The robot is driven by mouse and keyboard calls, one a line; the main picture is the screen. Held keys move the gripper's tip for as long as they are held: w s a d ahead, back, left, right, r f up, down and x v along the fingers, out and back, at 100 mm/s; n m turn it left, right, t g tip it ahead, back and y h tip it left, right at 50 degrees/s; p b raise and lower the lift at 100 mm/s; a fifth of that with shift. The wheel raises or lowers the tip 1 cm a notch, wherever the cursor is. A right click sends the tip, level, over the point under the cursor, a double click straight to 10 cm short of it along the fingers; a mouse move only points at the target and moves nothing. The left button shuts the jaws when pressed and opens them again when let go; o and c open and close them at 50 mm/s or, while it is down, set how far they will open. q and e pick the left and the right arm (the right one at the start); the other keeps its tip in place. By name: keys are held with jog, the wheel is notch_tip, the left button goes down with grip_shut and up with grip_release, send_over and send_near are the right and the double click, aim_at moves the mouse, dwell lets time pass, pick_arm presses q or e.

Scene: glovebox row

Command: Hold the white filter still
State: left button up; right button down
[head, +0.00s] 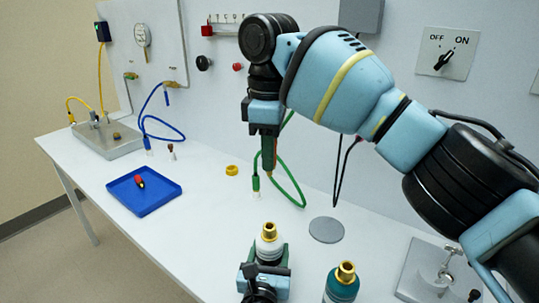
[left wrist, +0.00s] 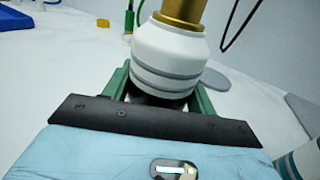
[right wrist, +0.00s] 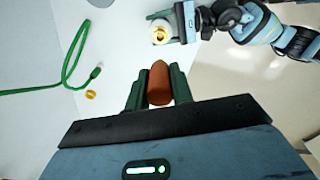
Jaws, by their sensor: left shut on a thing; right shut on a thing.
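The white filter (head: 269,246), with a gold fitting on top, stands upright near the bench's front edge. My left gripper (head: 266,262) is shut around its lower body. The left wrist view shows the filter (left wrist: 170,55) between the green fingers, its base hidden. My right gripper (head: 268,160) hangs above the bench, behind and above the filter. The right wrist view shows it shut on an orange, round-tipped piece (right wrist: 159,84), apart from the filter (right wrist: 161,32). I cannot tell whether the filter touches the bench.
A teal bottle (head: 342,284) with a gold top stands right of the filter. A grey disc (head: 326,230), a green hose (head: 290,183) and a yellow ring (head: 232,170) lie behind. A blue tray (head: 125,198) holds a red-and-yellow piece. The bench between tray and filter is clear.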

pick_arm(q)
jog(key=o, duration=1.2)
jog(key=shift+s, duration=0.1)
jog(key=s, duration=0.3)
jog(key=s+a, duration=0.1)
jog(key=s, duration=0.3)
jog(key=s+a, duration=0.1)
jog(key=s, duration=0.3)
jog(key=shift+s, duration=0.35)
